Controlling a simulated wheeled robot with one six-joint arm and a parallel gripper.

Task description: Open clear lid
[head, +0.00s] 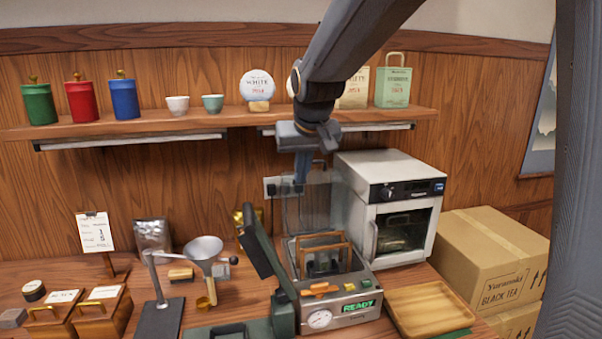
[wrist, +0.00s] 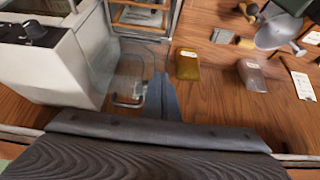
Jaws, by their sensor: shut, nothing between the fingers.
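The clear lid (head: 317,208) stands raised, about upright, at the back of the press machine (head: 338,309), whose panel reads READY. In the wrist view the lid (wrist: 133,66) is a see-through sheet with a metal handle (wrist: 128,101) at its near edge. My gripper (head: 300,184) is shut and empty, high by the lid's upper left part. In the wrist view its fingers (wrist: 162,92) point down just right of the handle; whether they touch the lid I cannot tell. A wooden frame (head: 323,254) shows inside the machine.
A white oven (head: 388,170) stands close right of the lid. A dark green lever arm (head: 262,243) rises at the machine's left. A wooden tray (head: 428,306) lies right, a funnel stand (head: 160,315) left. The shelf (head: 225,120) runs behind my arm.

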